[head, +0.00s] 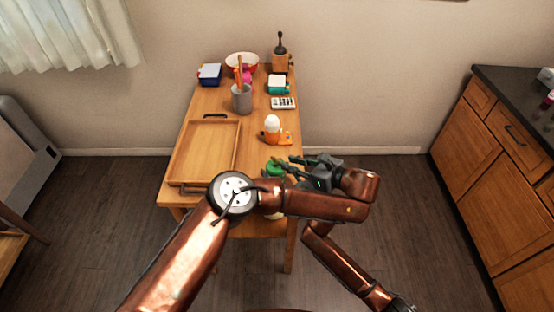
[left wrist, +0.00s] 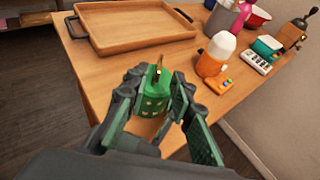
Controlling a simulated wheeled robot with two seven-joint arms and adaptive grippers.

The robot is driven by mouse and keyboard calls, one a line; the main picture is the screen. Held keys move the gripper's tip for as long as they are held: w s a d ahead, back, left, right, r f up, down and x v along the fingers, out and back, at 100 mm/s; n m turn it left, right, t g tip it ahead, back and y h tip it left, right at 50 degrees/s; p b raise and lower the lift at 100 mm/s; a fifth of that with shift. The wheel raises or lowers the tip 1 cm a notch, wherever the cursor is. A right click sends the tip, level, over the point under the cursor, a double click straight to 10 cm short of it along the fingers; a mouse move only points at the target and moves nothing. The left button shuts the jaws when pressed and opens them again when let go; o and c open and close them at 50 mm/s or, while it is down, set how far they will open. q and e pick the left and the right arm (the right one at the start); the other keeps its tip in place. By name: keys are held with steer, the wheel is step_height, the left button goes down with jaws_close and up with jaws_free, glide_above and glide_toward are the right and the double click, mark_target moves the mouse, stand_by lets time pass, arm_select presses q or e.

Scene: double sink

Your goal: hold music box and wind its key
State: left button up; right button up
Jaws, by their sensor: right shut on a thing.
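The green music box (left wrist: 152,98) stands on the wooden table near its right front part. A tan, key-like piece (left wrist: 158,68) sticks up from its top. In the head view the box (head: 276,168) is partly covered by dark fingers. My left gripper (head: 292,168) reaches in from the right side and points left at the box. In the left wrist view its fingers (left wrist: 165,115) are apart, with the box showing between and beyond them; contact is unclear. My right forearm shows at the lower right, but its gripper is hidden under my left arm.
A wooden tray (head: 236,150) lies left of the box. An orange and white egg-shaped thing (head: 272,127) stands just behind the box. A grey utensil cup (head: 241,100), a calculator-like pad (head: 283,103), a wooden grinder (head: 280,62) and a red-rimmed bowl (head: 234,58) are farther back.

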mark_target(278, 160)
arm_select(q)
steer(key=x, duration=0.7)
steer(key=shift+w+f, duration=0.1)
jaws_close()
stand_by(0.3)
